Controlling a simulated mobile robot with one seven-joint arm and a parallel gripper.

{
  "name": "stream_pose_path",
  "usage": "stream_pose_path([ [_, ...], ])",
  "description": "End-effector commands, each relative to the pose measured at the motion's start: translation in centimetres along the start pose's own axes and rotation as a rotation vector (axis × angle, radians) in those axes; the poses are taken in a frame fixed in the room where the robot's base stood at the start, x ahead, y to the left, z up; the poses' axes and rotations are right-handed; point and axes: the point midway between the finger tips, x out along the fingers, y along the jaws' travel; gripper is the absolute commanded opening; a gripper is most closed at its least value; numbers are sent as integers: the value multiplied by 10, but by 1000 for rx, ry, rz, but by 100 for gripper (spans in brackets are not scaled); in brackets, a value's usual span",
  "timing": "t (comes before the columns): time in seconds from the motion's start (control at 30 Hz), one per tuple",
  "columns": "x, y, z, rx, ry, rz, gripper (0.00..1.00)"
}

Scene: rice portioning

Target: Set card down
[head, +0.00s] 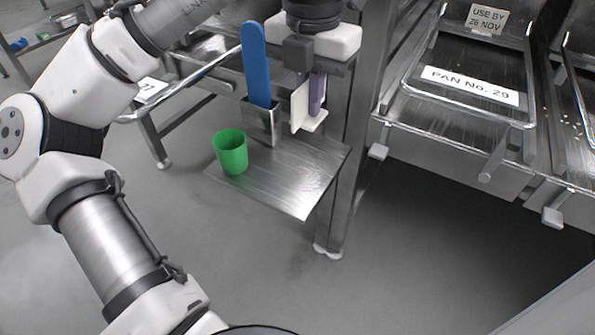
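The card (299,108) is a small white L-shaped piece, with an upright panel and a flat foot. Its printed face, if any, is not visible. My gripper (315,100) points down at the top centre, with pale purple fingers against the upright panel; it appears shut on the card. The card's foot shows over the back right part of a small steel shelf (290,190). From this view I cannot tell whether the foot touches the shelf.
A steel holder (262,126) with a blue paddle (256,65) stands just left of the card. A green cup (231,152) is at the shelf's left. A steel post (354,140) rises at right, beside a pan labelled No. 29 (450,101). The shelf's front is bare.

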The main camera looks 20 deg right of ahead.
Motion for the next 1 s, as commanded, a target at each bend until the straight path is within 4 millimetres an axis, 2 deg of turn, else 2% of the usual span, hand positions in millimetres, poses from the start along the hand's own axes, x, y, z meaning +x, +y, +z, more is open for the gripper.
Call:
stream_pose_path([
  [0.03,19,0,0,3,2,-4,0],
  [0.1,39,0,0,0,3,-4,0],
  [0.4,116,0,0,-5,1,-2,0],
  [0.5,132,0,0,-5,1,-2,0],
  [0.77,150,0,0,-7,1,0,0],
  [1.0,184,0,0,-7,1,1,0],
])
